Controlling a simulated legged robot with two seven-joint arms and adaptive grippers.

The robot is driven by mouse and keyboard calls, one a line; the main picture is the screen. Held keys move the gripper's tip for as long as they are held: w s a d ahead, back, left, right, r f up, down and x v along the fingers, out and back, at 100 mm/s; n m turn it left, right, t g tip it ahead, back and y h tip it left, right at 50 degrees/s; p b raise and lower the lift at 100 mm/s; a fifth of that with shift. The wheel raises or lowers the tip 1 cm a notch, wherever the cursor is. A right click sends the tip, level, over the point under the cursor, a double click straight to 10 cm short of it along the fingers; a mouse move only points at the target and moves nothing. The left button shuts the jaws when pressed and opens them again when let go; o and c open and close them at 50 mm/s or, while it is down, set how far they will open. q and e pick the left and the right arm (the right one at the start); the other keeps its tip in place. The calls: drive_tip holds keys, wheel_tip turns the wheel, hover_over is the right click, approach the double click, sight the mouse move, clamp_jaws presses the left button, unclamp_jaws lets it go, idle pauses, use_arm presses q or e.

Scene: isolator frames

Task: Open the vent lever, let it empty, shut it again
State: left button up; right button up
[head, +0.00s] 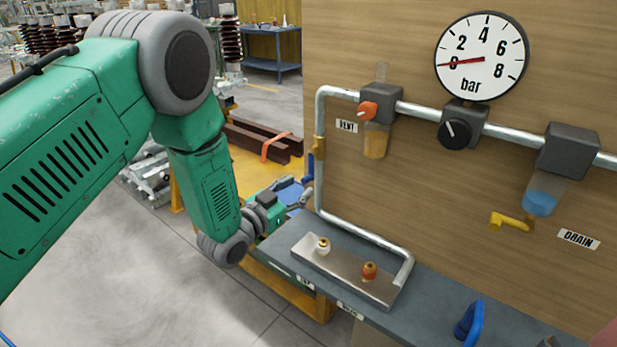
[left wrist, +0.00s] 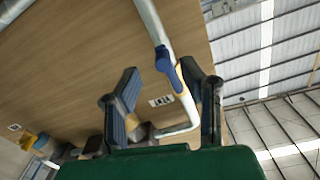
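The blue lever (head: 309,167) sits on a brass valve (head: 319,148) on the vertical pipe at the panel's left edge, and hangs down along the pipe. The VENT label (head: 346,127) is to its right. In the left wrist view the blue lever (left wrist: 164,59) lies beyond and between my fingertips. My left gripper (head: 298,193) is just below and left of the lever, with its fingers spread and nothing held. I see no contact with the lever. The gauge (head: 481,57) has its red needle near 0. My right gripper is not in view.
An orange knob (head: 368,109), a black knob (head: 456,132) and a yellow drain lever (head: 509,221) are on the panel (head: 430,220). A metal tray (head: 333,271) with white and red fittings rests on the shelf. A blue handle (head: 470,324) stands at the shelf's right.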

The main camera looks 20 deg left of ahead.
sight(302, 184)
use_arm(q)
drive_tip(key=shift+a+x, duration=0.15)
drive_tip(key=shift+x, duration=0.85)
drive_tip(key=shift+a+x, duration=0.15)
drive_tip(key=shift+x, duration=0.85)
drive_tip(key=shift+w, duration=0.1)
drive_tip(key=shift+d, duration=0.1)
drive_tip(key=shift+c, duration=0.5)
drive_tip(key=shift+d, duration=0.1)
clamp_jaws()
drive_tip(key=s+d+r+n+b, duration=0.2)
drive_tip(key=d+r+n+b, duration=0.2)
drive_tip(key=n, duration=1.4)
drive_tip(key=shift+d+r, duration=0.95)
drive_tip(key=shift+r, duration=0.35)
drive_tip(key=shift+s, duration=0.1)
